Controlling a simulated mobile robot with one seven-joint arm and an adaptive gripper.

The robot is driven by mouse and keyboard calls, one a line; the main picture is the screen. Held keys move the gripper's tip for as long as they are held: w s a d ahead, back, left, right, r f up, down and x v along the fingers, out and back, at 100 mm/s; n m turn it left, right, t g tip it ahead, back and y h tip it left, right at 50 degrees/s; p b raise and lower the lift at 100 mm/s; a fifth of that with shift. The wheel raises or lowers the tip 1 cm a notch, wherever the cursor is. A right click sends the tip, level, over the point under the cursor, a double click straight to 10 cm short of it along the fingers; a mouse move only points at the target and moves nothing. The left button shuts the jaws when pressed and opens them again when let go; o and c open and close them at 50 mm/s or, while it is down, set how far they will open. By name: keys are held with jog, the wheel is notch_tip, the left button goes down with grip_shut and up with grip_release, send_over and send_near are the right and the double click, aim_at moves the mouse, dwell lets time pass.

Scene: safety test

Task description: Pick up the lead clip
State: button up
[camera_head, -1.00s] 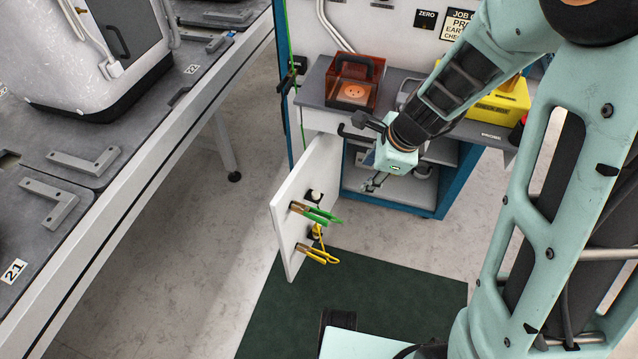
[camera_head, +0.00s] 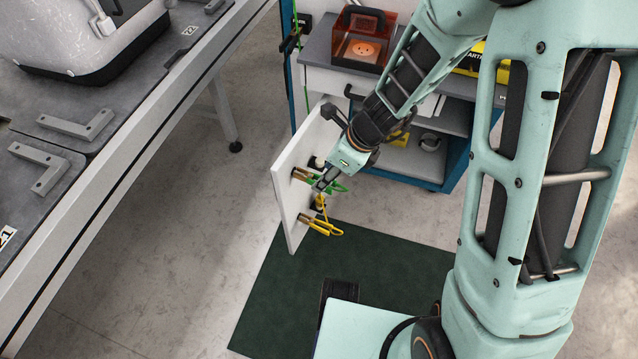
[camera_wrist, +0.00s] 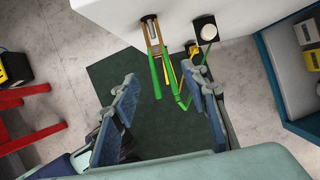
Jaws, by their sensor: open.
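A green-handled clip (camera_head: 337,186) with a brass-coloured jaw hangs on the white open door panel (camera_head: 290,222) of the cabinet. A yellow-handled clip (camera_head: 323,226) hangs below it on the same panel. My gripper (camera_head: 324,184) is at the green clip and partly covers it in the head view. In the wrist view, my open gripper (camera_wrist: 160,78) has one finger on each side of the green handles (camera_wrist: 156,76), with visible gaps to both fingers. The green clip's jaw (camera_wrist: 153,32) is at the panel, beyond the fingertips. I cannot tell the exact depth.
The blue cabinet (camera_head: 443,186) stands open behind my arm. An orange transparent case (camera_head: 366,44) sits on its top. A long workbench (camera_head: 150,120) runs along the left. A dark green mat (camera_head: 275,300) lies on the floor. A red frame (camera_wrist: 30,125) shows in the wrist view.

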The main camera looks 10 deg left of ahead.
jog(key=b+x, duration=0.1)
jog(key=x, duration=0.2)
jog(key=shift+w+a+f, duration=0.1)
jog(key=c, duration=1.1)
jog(key=shift+o, duration=0.2)
jog(key=shift+r, duration=0.25)
notch_tip(320, 180, up, 3)
jog(key=shift+r+p, duration=0.25)
jog(key=shift+p, duration=1)
jog(key=s+d+r+p, duration=0.1)
jog(key=d+r, duration=0.3)
jog(key=d, duration=0.5)
jog(key=s+d+r+p, duration=0.2)
jog(key=d+r, duration=0.3)
jog(key=d, duration=0.4)
jog(key=shift+s+d+p, duration=0.15)
jog(key=shift+s+p, duration=0.1)
jog(key=shift+p, duration=0.6)
jog(key=shift+r, duration=0.15)
